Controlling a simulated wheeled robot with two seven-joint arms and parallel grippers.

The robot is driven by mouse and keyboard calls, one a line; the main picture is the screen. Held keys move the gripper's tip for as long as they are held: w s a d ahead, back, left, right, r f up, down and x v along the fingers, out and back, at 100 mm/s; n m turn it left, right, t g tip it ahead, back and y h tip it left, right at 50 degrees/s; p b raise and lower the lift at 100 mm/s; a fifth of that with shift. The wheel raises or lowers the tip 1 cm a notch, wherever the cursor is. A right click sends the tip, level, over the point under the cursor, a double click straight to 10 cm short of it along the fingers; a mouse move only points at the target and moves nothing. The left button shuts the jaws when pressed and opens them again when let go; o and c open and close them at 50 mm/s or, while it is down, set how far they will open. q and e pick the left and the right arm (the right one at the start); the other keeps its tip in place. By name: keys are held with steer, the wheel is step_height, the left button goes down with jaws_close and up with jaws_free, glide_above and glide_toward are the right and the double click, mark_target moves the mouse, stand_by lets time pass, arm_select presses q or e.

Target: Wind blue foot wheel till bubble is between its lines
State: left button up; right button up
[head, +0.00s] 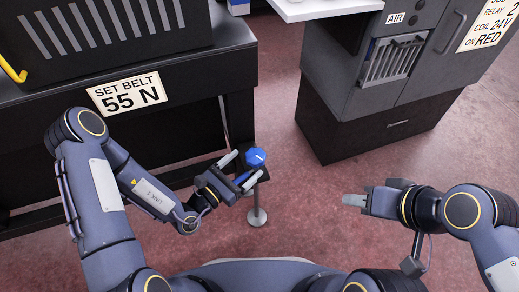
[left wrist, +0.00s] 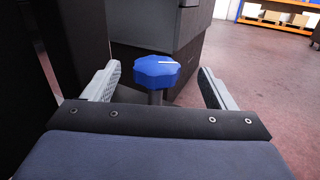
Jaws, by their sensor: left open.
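The blue foot wheel (head: 255,157) is a lobed knob with a white mark on top, at the corner of the black machine. In the left wrist view the wheel (left wrist: 157,70) stands on a dark stem between my two finger pads. My left gripper (head: 240,168) is open around the wheel, with a visible gap on each side. Its fingers also show in the left wrist view (left wrist: 155,88). My right gripper (head: 354,200) is off to the right over the floor, away from the wheel; its fingers look close together. No bubble or level lines show in either view.
The black machine frame (head: 180,130) with a "SET BELT 55 N" label (head: 127,92) stands left and behind. A round metal foot (head: 257,216) rests on the floor below the wheel. A grey cabinet (head: 395,70) is at the back right. Red floor (head: 300,190) is clear between.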

mark_target(262, 150)
arm_select(q)
steer(key=shift+f+n+y, duration=0.4)
steer(key=shift+f, duration=0.15)
steer(key=shift+w+d+f, duration=0.15)
steer(key=shift+w+f, duration=0.05)
steer(key=b+x, duration=0.2)
steer(key=x, duration=0.4)
steer(key=shift+w, duration=0.1)
steer(key=shift+w+d+r, duration=0.15)
steer(key=shift+w+d, duration=0.25)
steer(key=c, duration=1)
